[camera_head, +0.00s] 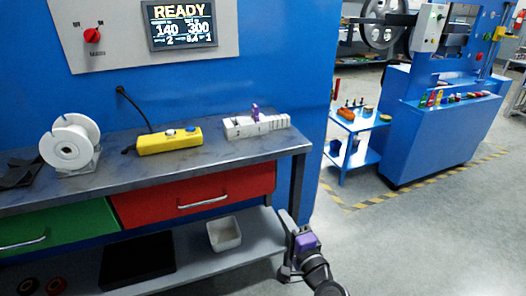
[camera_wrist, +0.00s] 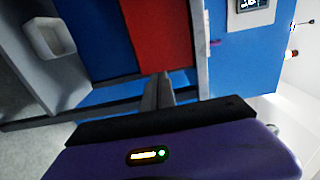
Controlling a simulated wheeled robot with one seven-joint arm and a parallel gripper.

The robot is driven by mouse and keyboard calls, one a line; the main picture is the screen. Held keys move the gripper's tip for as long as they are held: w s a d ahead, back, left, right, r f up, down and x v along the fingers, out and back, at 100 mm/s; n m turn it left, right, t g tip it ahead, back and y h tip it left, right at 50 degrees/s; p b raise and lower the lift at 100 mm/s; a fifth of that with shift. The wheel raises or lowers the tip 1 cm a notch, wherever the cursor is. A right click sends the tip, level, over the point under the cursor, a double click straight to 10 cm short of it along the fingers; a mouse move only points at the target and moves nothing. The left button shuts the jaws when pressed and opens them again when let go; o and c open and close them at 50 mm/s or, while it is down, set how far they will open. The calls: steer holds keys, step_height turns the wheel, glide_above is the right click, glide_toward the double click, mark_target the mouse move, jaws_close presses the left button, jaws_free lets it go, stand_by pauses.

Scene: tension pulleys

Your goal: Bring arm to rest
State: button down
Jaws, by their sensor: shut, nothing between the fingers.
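My gripper (camera_head: 285,222) hangs low at the right front corner of the workbench in the head view, beside the bench's end and near the lower shelf. My arm reaches up to it from the bottom of the picture. In the wrist view the fingers of my gripper (camera_wrist: 158,90) are shut together with nothing between them. They point toward the red drawer (camera_wrist: 158,35) and the blue bench side. I cannot tell in the head view whether the fingers touch the bench.
The workbench (camera_head: 105,180) carries a white spool (camera_head: 70,147), a yellow control box (camera_head: 170,141) and a grey block rack (camera_head: 256,127). A white bin (camera_head: 224,234) stands on the lower shelf. A blue cart (camera_head: 355,150) stands behind. The floor at the right is clear.

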steer(key=s+d+r+n+t+h+p, duration=0.15)
steer(key=s+d+n, duration=0.25)
steer(key=s, duration=0.5)
steer(key=s+d+r+n+h+p, duration=0.2)
steer(key=s+d+r+n+h, duration=0.15)
steer(key=s, duration=0.65)
steer(key=s+r+n+g+p, duration=0.1)
steer(key=s+r+n+p, duration=0.1)
steer(key=s, duration=0.8)
steer(key=s+d+r+n+g+p, duration=0.1)
steer(key=s+r+n+p, duration=0.1)
steer(key=s, duration=0.8)
steer(key=s+d+r+n+g+p, duration=0.1)
steer(key=s+r, duration=0.4)
steer(key=s, duration=0.5)
steer(key=shift+s+n+g+p, duration=0.35)
steer(key=shift+n+g+p, duration=0.2)
steer(key=shift+n+p, duration=0.45)
